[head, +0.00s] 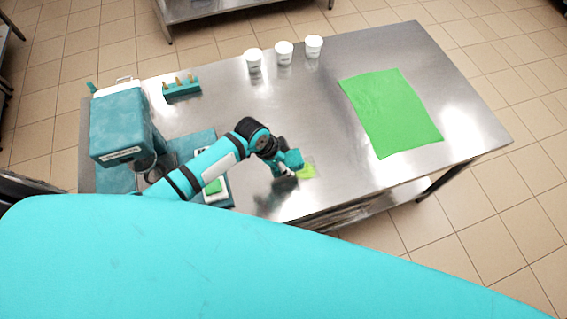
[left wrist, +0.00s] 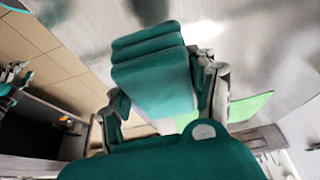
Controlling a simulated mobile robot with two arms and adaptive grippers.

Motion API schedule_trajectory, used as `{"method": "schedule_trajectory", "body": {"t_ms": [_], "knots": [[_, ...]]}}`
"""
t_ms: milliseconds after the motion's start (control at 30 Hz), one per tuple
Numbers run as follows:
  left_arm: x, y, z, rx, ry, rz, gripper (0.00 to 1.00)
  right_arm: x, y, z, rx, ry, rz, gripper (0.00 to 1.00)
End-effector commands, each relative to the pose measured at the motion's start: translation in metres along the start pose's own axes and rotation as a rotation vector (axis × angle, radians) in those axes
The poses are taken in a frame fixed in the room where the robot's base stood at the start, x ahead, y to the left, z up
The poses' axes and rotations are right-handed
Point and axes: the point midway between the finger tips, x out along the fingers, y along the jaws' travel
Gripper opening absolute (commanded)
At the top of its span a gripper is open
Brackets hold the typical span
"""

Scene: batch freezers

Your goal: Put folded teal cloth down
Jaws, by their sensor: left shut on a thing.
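The folded teal cloth (left wrist: 155,75) shows large in the left wrist view, with its layers stacked between my fingers. My left gripper (head: 284,161) is shut on it, over the near middle of the steel table (head: 300,100). In the head view the cloth (head: 292,158) is a small teal shape at the gripper's tip. I cannot tell whether it touches the table. A small yellow-green patch (head: 307,172) lies just beside it. What looks like my right gripper (left wrist: 12,85) shows partly at the left edge of the left wrist view.
A large green cloth (head: 390,110) lies flat on the table's right side. Three white cups (head: 284,52) stand at the back. A teal-and-white machine (head: 122,125) and a teal holder (head: 181,88) stand on the left. Bare steel lies between the holder and the green cloth.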

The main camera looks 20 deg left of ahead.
Motion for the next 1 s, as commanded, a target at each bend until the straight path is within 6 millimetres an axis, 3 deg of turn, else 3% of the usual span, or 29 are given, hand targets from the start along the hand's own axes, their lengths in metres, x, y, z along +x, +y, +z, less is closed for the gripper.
{"method": "schedule_trajectory", "body": {"t_ms": [767,867,1000], "knots": [[0.0,-0.002,-0.001,-0.003,0.001,-0.003,0.33,0.002,-0.002,0.0,0.0,-0.001,-0.002,0.4],[-0.005,-0.008,-0.007,-0.027,0.003,-0.018,0.33,0.01,-0.002,0.001,0.0,-0.001,-0.002,0.4],[-0.027,-0.026,-0.026,-0.128,0.008,-0.067,0.33,0.035,-0.003,0.003,0.0,0.0,-0.002,0.4]]}}
